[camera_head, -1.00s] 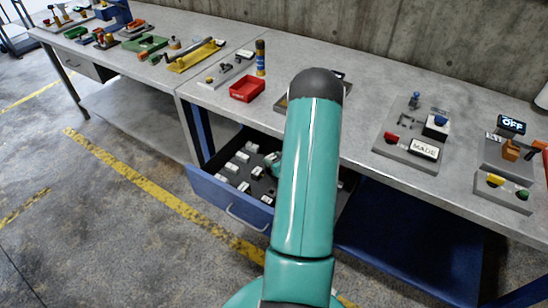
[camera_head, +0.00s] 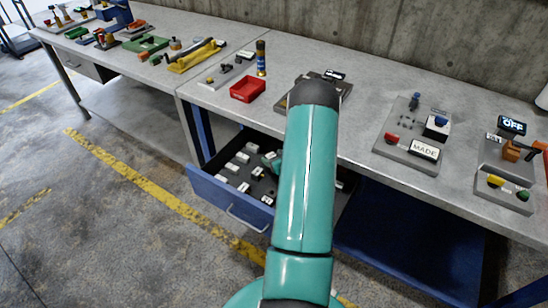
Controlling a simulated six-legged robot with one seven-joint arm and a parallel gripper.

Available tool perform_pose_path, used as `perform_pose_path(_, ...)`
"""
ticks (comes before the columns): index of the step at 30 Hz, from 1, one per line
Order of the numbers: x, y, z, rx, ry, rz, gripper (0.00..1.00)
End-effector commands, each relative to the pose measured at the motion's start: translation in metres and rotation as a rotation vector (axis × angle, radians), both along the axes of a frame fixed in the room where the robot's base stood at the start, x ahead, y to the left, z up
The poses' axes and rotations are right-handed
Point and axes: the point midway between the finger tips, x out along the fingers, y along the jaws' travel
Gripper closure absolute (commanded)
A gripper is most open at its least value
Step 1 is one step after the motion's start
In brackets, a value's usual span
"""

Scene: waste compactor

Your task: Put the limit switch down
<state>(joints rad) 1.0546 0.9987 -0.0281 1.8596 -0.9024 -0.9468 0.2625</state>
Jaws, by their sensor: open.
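The open blue drawer (camera_head: 212,196) under the bench holds several small pale and dark parts in rows. I cannot tell which of them, if any, is the limit switch. My teal arm reaches down in front of the drawer's right side. Only a small teal piece of my gripper (camera_head: 276,164) shows at the arm's left edge, over the drawer. Its fingertips are mostly hidden behind the arm, and it is open. I see no limit switch held in it. Whether it touches a part in the drawer is hidden.
The grey bench top (camera_head: 365,105) carries a red bin (camera_head: 247,89), a blue-and-yellow can (camera_head: 261,58), a plate with a MADE sign (camera_head: 424,150) and an OFF sign (camera_head: 511,125). A dark tray (camera_head: 284,102) lies behind my arm. Floor left of the drawer is free.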

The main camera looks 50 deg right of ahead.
Motion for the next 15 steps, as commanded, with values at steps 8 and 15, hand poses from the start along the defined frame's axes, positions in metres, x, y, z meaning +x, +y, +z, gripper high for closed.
perform_pose_path(8, -0.029, 0.008, 0.015, -0.001, 0.0, -0.004, 0.37)
perform_pose_path(15, -0.074, 0.022, 0.038, -0.002, 0.001, -0.002, 0.37)
